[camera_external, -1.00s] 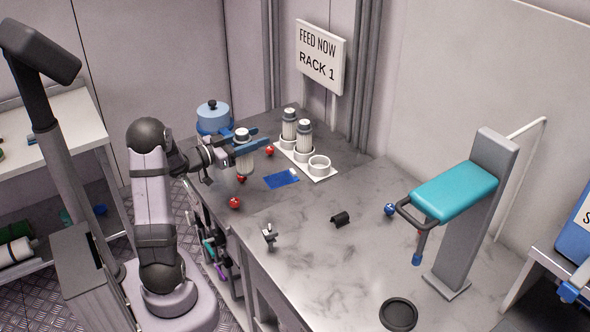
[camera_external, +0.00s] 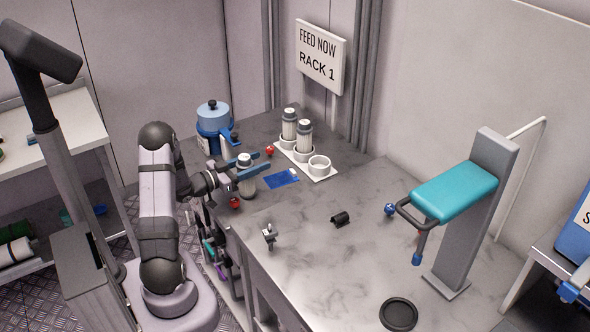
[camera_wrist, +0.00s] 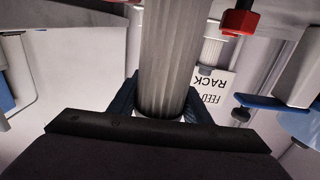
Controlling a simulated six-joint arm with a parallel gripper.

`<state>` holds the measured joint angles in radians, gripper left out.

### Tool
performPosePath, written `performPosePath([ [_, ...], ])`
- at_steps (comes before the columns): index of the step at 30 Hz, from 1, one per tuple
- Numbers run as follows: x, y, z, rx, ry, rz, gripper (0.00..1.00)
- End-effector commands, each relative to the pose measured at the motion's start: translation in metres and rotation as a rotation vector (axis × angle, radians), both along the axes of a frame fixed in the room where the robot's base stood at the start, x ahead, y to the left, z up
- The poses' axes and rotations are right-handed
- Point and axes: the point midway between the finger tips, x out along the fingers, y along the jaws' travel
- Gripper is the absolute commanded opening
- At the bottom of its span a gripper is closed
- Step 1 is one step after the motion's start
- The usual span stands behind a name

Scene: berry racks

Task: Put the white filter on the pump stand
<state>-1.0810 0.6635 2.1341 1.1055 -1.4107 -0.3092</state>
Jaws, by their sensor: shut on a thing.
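My gripper (camera_external: 250,165), with blue fingers, is shut on a white ribbed filter (camera_external: 247,185) with a grey cap. The filter is upright at the left part of the counter; I cannot tell if its base touches the surface. In the wrist view the filter (camera_wrist: 165,60) stands between my fingers (camera_wrist: 160,105). A grey post with a teal block (camera_external: 455,190) and a dark handle stands at the right of the counter; I cannot tell if this is the pump stand. A white rack (camera_external: 325,176) holds two similar filters (camera_external: 304,135) and has one empty ring (camera_external: 319,163).
A blue-lidded container (camera_external: 213,118) stands behind my gripper. The counter's middle is mostly clear.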

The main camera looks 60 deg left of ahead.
Motion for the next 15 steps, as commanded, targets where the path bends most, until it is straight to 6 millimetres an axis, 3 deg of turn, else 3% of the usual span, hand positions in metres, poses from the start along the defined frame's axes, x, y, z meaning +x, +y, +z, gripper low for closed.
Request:
performPosePath([
  [14,0.0001,0.0000,-0.0066,0.001,-0.001,0.000,0.21],
  [15,0.0000,0.0000,-0.0057,0.001,-0.001,0.000,0.51],
])
